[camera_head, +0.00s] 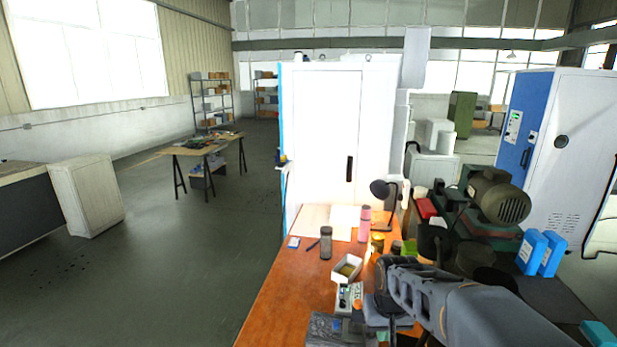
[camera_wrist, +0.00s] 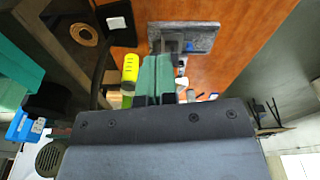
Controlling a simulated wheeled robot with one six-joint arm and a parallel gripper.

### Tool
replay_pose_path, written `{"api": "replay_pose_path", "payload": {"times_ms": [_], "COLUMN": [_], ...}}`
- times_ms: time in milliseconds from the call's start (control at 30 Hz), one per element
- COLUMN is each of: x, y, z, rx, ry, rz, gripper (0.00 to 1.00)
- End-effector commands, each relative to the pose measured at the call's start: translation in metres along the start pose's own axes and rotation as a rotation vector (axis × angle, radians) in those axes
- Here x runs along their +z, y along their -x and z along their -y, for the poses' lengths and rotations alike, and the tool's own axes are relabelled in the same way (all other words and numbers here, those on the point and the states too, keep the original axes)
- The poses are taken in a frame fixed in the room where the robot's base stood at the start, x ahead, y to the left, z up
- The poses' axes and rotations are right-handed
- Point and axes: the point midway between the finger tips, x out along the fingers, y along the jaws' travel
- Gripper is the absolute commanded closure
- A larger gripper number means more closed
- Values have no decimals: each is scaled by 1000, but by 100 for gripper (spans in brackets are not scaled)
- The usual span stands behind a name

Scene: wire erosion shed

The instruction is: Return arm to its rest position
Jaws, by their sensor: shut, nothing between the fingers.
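My arm (camera_head: 460,305) reaches in from the lower right over the orange-brown desk (camera_head: 275,310), its grey links bent at the far end. In the wrist view my gripper (camera_wrist: 158,62) shows as two teal fingers side by side with no gap between them. It is shut and empty. The fingers point toward a grey slab (camera_wrist: 200,38) on the desk; whether they touch it I cannot tell. In the head view my arm's end hides part of the desk, and the fingertips cannot be made out clearly.
A white box (camera_head: 347,268), a dark cup (camera_head: 326,243), a pink bottle (camera_head: 364,224) and a lamp (camera_head: 380,190) stand on the desk. A green machine with a motor (camera_head: 499,195) and blue bottles (camera_head: 532,252) stand right.

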Motion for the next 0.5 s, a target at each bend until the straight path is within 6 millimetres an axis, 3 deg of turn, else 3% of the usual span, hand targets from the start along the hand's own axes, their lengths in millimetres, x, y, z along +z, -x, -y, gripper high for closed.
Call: {"api": "replay_pose_path", "payload": {"times_ms": [33,200,333,500], "x": [21,75,100,110], "y": [10,29,39,55], "z": [-1,-2,-2,-3], "rx": [-2,-8,-10,-11], "ry": [5,9,6,4], "rz": [-28,-105,-170,-253], "gripper": [100,100,100,100]}}
